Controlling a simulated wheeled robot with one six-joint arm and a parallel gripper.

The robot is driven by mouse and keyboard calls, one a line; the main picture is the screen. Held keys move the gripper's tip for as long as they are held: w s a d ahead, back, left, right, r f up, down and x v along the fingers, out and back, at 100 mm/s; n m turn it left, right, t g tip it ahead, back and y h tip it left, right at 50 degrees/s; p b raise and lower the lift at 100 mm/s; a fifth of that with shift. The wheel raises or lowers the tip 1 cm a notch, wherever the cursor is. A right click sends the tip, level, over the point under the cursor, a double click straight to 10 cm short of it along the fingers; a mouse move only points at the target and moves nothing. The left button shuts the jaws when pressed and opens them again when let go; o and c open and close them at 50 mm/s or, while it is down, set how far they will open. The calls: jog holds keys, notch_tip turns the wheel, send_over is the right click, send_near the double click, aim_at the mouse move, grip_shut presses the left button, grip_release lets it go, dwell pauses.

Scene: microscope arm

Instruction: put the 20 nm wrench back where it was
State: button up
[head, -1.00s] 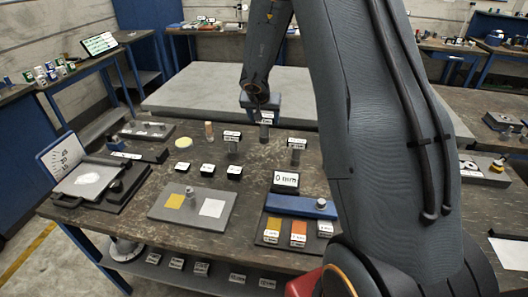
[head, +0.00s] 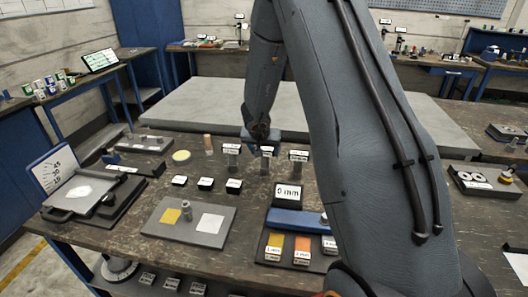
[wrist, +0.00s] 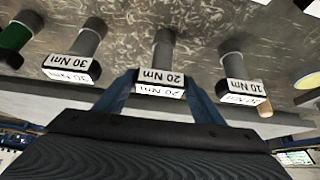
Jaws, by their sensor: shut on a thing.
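The 20 Nm wrench, a grey upright cylinder with a white label block, shows in the wrist view (wrist: 164,48) between the blue fingers of my gripper (wrist: 160,82). My gripper is shut on it at the label end. In the head view, the wrench (head: 266,165) stands upright below my gripper (head: 262,137), in line between the 10 Nm wrench (head: 231,158) and the 30 Nm wrench (head: 298,165). Whether its foot touches the table or a holder, I cannot tell.
The similar wrenches stand close on both sides. A 0 Nm display (head: 288,193) and a blue bar (head: 297,219) lie nearer on the worktable. A wooden peg (head: 208,144) and a yellow round pad (head: 181,155) are to the left. A grey slab (head: 210,100) lies behind.

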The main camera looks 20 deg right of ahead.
jog(key=shift+f, duration=0.1)
jog(key=o, duration=1.5)
